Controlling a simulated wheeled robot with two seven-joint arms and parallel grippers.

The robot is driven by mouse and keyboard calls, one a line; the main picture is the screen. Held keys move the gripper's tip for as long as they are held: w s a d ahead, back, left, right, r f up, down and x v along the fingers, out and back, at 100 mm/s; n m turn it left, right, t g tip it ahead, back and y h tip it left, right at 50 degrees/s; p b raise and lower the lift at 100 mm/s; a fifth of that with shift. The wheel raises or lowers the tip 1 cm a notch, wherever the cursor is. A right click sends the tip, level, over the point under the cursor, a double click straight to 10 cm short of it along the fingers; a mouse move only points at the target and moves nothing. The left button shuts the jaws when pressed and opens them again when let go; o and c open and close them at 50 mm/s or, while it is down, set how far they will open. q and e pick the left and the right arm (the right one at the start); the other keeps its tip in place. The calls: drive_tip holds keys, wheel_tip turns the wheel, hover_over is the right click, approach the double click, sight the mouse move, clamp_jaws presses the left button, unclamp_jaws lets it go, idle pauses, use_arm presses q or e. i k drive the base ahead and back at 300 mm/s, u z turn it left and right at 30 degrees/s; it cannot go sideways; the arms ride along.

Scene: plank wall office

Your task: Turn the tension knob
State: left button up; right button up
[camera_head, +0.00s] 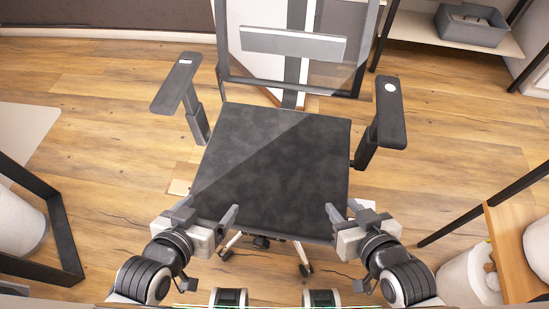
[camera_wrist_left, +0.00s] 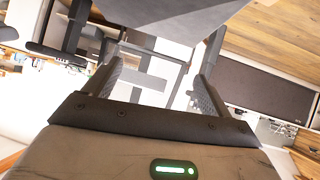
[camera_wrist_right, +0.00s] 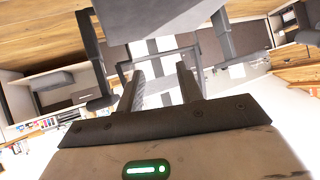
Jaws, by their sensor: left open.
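The office chair has a dark square seat (camera_head: 275,165) in the middle of the head view, its front edge toward me. A small dark part (camera_head: 261,242) shows just under the front edge; I cannot tell whether it is the tension knob. My left gripper (camera_head: 212,208) is open and empty by the seat's front left corner, and its spread fingers show in the left wrist view (camera_wrist_left: 158,88). My right gripper (camera_head: 342,207) is by the front right corner. Its fingers stand apart with nothing between them in the right wrist view (camera_wrist_right: 160,85).
The left armrest (camera_head: 178,82) and right armrest (camera_head: 390,112) flank the seat. A dark metal frame (camera_head: 65,235) stands at the left, and a wooden shelf (camera_head: 515,250) at the right. A grey bin (camera_head: 470,25) sits on the back shelf. Wood floor surrounds the chair.

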sight(261, 242)
drive_tip(key=u, duration=0.15)
drive_tip(key=k, duration=0.65)
drive_tip(key=u, duration=1.6)
drive_tip(key=k, duration=0.8)
drive_tip(key=z, duration=1.95)
drive_tip(key=i, duration=0.45)
drive_tip(key=u, duration=0.1)
